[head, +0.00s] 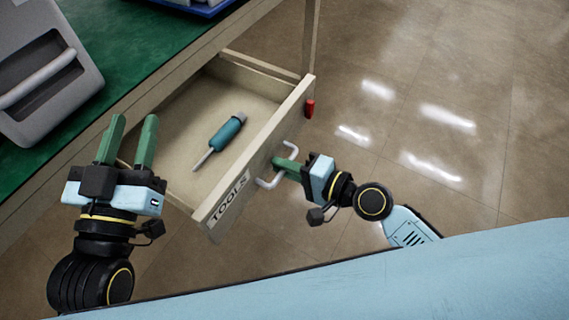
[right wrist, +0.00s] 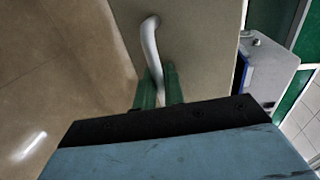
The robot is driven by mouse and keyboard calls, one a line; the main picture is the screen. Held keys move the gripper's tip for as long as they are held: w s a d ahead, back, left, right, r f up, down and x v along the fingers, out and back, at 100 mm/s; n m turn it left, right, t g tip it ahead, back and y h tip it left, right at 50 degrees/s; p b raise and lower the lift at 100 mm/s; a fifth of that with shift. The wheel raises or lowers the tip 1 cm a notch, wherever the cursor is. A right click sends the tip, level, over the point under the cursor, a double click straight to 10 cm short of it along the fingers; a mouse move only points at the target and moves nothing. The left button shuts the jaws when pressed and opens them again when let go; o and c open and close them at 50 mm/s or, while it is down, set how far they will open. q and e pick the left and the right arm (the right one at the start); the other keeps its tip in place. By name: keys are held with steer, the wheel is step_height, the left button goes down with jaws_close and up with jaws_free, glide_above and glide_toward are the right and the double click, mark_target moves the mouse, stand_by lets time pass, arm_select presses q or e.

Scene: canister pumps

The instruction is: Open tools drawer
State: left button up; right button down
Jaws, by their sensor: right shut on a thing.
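The tools drawer (head: 257,152) stands pulled out from under the green-topped bench in the head view, its inside in plain sight. Its front carries a TOOLS label (head: 229,198) and a pale bar handle (head: 294,149). A teal-handled screwdriver (head: 224,134) lies in it. My right gripper (head: 278,163) is shut on the handle. The right wrist view shows the handle (right wrist: 150,40) passing between the green fingers (right wrist: 158,88). My left gripper (head: 132,122) is open and empty, near the drawer's left side.
The green bench top (head: 130,50) holds a grey canister with a handle (head: 40,75) at the left and a blue-edged object (head: 205,5) at the top. A red piece (head: 310,109) sits by the drawer's far front corner. The tiled floor (head: 450,90) at right is clear.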

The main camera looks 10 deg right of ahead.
steer(key=c, duration=1.9)
jaws_free()
